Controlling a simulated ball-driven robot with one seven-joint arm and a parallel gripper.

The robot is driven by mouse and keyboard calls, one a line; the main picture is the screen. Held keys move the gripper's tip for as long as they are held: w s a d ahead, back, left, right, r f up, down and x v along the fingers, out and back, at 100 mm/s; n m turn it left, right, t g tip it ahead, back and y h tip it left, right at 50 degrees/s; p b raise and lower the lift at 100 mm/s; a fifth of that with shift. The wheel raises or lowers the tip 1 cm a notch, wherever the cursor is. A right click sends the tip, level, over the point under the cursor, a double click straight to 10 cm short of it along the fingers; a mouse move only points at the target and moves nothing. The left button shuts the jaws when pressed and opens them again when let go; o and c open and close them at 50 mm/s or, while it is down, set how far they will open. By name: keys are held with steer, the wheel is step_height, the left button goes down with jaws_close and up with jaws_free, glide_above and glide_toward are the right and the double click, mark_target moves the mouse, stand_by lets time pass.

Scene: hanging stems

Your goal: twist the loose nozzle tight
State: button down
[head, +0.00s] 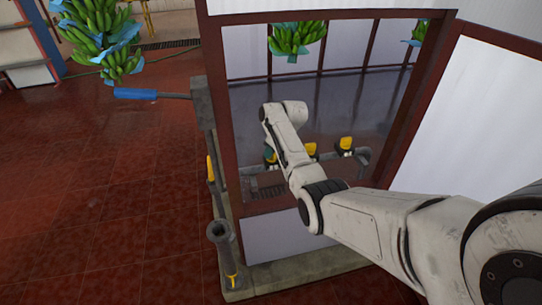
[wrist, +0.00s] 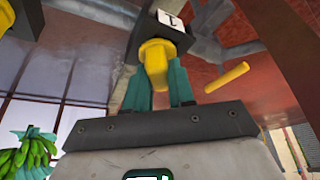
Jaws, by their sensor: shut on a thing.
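A yellow nozzle (wrist: 155,62) sits under a dark block with a white marked label (wrist: 172,20) in the wrist view. My gripper (wrist: 160,88) has its teal fingers on either side of this nozzle and is shut on it. In the head view my gripper (head: 269,152) is at the left end of the row, mostly hidden by my own arm. Two more yellow nozzles, a middle one (head: 310,149) and a right one (head: 345,144), show on the grey pipework to its right. I cannot tell from the frames how tight any nozzle is.
A dark red frame (head: 215,90) with white panels surrounds the opening that my arm reaches into. A blue-handled lever (head: 136,94) and a grey upright pipe (head: 222,245) stand at the left. Green banana bunches (head: 98,35) hang behind. The red tiled floor (head: 100,200) at left is clear.

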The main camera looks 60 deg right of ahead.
stand_by(0.4)
steer(key=n+y+b, duration=0.1)
steer(key=n, duration=0.2)
steer(key=shift+f, duration=0.15)
steer(key=shift+n+y+b, duration=0.5)
steer(key=shift+n+b, duration=0.25)
steer(key=shift+n, duration=0.25)
steer(key=shift+n+b, duration=0.4)
steer(key=shift+b, duration=0.15)
steer(key=shift+n+g+y+b, duration=0.3)
steer(key=shift+n+y+b, duration=0.5)
steer(key=shift+n+b, duration=0.8)
steer(key=shift+n+b, duration=0.3)
steer(key=shift+n, duration=0.1)
steer(key=shift+b, duration=0.5)
